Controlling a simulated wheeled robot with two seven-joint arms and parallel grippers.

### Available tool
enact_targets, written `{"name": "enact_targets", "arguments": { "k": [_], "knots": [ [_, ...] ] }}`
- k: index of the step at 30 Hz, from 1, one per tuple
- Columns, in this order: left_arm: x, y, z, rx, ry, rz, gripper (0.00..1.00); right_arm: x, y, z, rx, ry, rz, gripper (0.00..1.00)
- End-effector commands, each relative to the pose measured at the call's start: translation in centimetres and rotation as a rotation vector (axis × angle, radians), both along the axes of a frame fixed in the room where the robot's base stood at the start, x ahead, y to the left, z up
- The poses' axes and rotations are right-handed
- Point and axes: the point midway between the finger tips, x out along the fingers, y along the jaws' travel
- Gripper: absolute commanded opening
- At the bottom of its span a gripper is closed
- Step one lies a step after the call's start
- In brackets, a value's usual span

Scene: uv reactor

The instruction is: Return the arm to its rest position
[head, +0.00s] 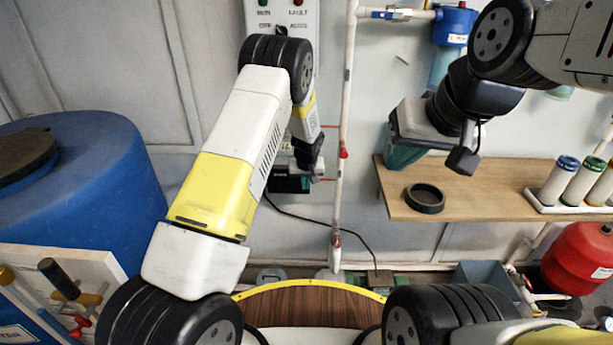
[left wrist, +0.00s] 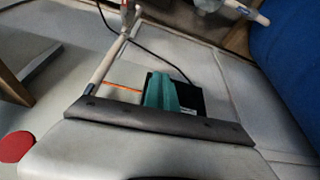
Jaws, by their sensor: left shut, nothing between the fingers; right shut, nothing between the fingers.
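My left arm rises through the middle of the head view, folds at the elbow and hangs down in front of the wall. My left gripper (head: 290,183) is at its lower end, partly hidden by the forearm. In the left wrist view its teal fingers (left wrist: 160,92) are together with nothing between them. My right arm comes in from the upper right. My right gripper (head: 401,157) points down by the left end of the wooden shelf, with its teal fingers showing below a pale body. It is shut and holds nothing that I can see.
The wooden shelf (head: 475,184) carries a black ring (head: 425,198) and a rack of capped cylinders (head: 560,181). A white vertical pipe (head: 344,110) runs between my arms. A blue barrel (head: 95,205) stands left. A control box (head: 305,22) is on the wall. A red tank (head: 580,258) stands lower right.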

Motion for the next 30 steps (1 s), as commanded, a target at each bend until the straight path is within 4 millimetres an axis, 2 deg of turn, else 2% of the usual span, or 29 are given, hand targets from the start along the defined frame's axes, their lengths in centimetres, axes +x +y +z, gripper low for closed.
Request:
{"name": "enact_targets", "arguments": {
  "k": [3, 8, 11, 14, 17, 20, 24, 30],
  "knots": [
    [-0.7, -0.1, 1.8, 0.0, 0.0, -0.001, 0.0, 0.0, 0.0, 0.0, 0.0, 0.0, 0.0, 0.0],
    [-1.3, 0.0, 3.1, 0.001, 0.001, 0.0, 0.0, 0.0, 0.0, 0.0, 0.0, 0.0, 0.0, 0.0],
    [-1.5, 0.4, 4.7, -0.007, -0.003, 0.005, 0.0, 0.0, 0.0, 0.0, 0.0, 0.0, 0.0, 0.0],
    [-2.2, 1.4, 8.1, -0.028, -0.007, 0.014, 0.0, 0.0, 0.0, 0.0, 0.0, 0.0, 0.0, 0.0],
    [-3.8, 2.9, 12.8, -0.057, -0.013, 0.023, 0.0, 0.0, 0.0, 0.0, 0.0, 0.0, 0.0, 0.0],
    [-6.2, 4.5, 17.7, -0.088, -0.018, 0.023, 0.0, 0.0, 0.0, 0.0, 0.0, 0.0, 0.0, 0.0],
    [-10.4, 6.7, 23.7, -0.126, -0.03, 0.012, 0.0, 0.0, 0.0, 0.0, 0.0, 0.0, 0.0, 0.0],
    [-17.7, 9.2, 30.6, -0.166, -0.058, -0.024, 0.0, 0.0, 0.0, 0.0, 0.0, 0.0, 0.0, 0.0]
  ]
}}
